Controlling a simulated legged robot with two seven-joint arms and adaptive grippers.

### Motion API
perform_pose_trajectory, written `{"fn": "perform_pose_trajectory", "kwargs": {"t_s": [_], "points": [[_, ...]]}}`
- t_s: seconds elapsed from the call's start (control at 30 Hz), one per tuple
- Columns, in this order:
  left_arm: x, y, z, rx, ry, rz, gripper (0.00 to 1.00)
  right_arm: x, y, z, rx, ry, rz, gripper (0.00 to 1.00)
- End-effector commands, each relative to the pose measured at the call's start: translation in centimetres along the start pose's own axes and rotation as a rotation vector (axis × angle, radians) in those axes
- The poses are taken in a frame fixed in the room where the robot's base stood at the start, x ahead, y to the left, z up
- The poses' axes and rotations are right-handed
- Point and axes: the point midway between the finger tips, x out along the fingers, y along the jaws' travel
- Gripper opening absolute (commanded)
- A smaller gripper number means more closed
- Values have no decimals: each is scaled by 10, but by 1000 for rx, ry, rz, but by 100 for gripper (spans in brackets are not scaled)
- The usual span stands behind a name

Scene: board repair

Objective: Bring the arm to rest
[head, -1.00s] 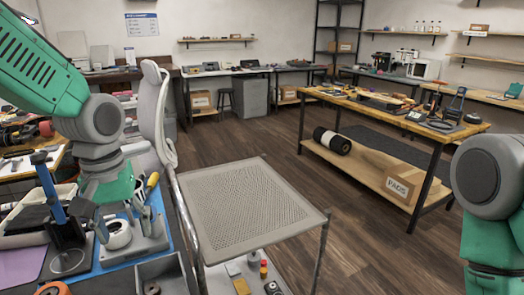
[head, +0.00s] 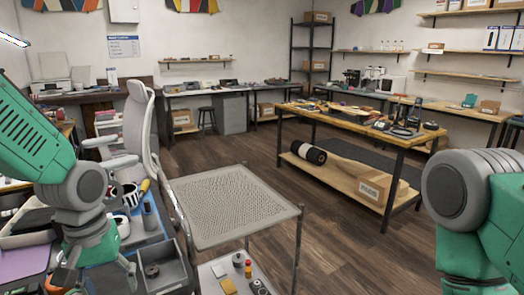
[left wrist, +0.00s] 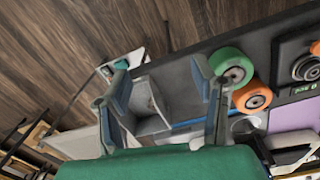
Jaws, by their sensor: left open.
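My left arm comes in from the left in the head view, and its gripper (head: 100,275) hangs low over the blue-matted workbench at the lower left. In the left wrist view the gripper (left wrist: 160,85) has its two fingers spread apart, with nothing held between them. A grey compartment tray (left wrist: 152,103) shows beyond and between the fingers; whether they touch it is not clear. The grey tray also shows in the head view (head: 172,278), to the right of the gripper. My right arm shows at the right edge of the head view; its gripper is out of view.
A green roll (left wrist: 232,64) and an orange roll (left wrist: 252,96) lie beside the right finger. A mesh-topped cart (head: 232,205) stands right of the bench, near an office chair (head: 140,125). A wooden workbench (head: 365,130) stands farther off; open floor lies between.

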Motion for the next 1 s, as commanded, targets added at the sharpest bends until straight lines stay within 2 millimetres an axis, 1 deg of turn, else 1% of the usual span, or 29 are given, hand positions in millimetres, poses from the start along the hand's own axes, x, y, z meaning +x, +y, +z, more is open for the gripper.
{"fn": "perform_pose_trajectory", "kwargs": {"t_s": [0.03, 0.17, 0.27, 0.37, 0.4, 0.47, 0.5, 0.6, 0.7, 0.8, 0.9, 1.0], "points": [[14, -1, 6, 12, -7, 0, 53, 0, 0, 0, 0, 0, 0, 40], [53, -4, 19, 47, -9, 11, 53, 0, 0, 0, 1, -1, 0, 40], [90, -9, 32, 81, -11, 20, 53, 0, 0, 1, 1, -2, 0, 40], [134, -17, 56, 125, -13, 25, 53, 0, 0, 1, 1, -1, 0, 40], [154, -23, 68, 147, -12, 25, 53, 0, 0, 1, 1, -1, 0, 40], [183, -33, 92, 185, -9, 22, 53, 0, 0, 1, 1, -1, 0, 40], [202, -41, 110, 213, -4, 18, 53, 0, 0, 0, 1, -1, 0, 40], [234, -60, 150, 282, 15, 3, 53, 0, 0, 0, 0, -1, 0, 40], [252, -76, 180, 339, 33, -13, 53, 0, 0, 1, 0, -1, 0, 40], [259, -86, 197, 378, 48, -25, 53, 0, 0, 1, 0, -1, 0, 40], [262, -90, 204, 396, 57, -30, 53, 0, 0, 1, 0, -1, 0, 40], [262, -91, 205, 400, 60, -30, 53, 0, 0, 1, 1, -1, 0, 40]]}}
